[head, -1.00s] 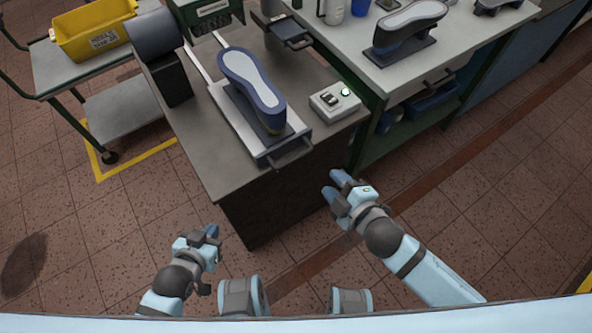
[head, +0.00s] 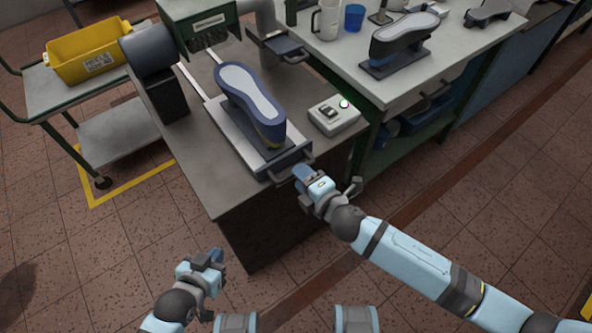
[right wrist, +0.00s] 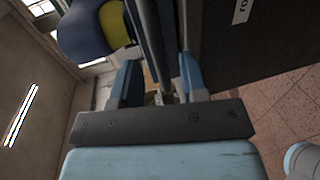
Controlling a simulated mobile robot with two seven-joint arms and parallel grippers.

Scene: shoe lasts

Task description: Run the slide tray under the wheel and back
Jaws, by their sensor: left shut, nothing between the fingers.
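The slide tray (head: 225,137), a grey metal plate on two pale rails, sits at the front of the bench. A blue shoe last with a pale grey sole (head: 250,92) stands on it. The tray's dark handle (head: 296,160) juts past the bench's front edge. My right gripper (head: 301,172) is at this handle. In the right wrist view its two blue fingers (right wrist: 158,82) are apart, with a dark bar between them. My left gripper (head: 218,256) is shut and empty, low and away from the bench. The rails run back under a green housing (head: 200,25); the wheel is not clearly visible.
A control box with a lit green button (head: 334,115) sits right of the tray. A dark cylinder on a block (head: 150,46) stands left of the rails. A side table (head: 430,70) holds another last. A yellow bin (head: 88,50) sits on a trolley at the left.

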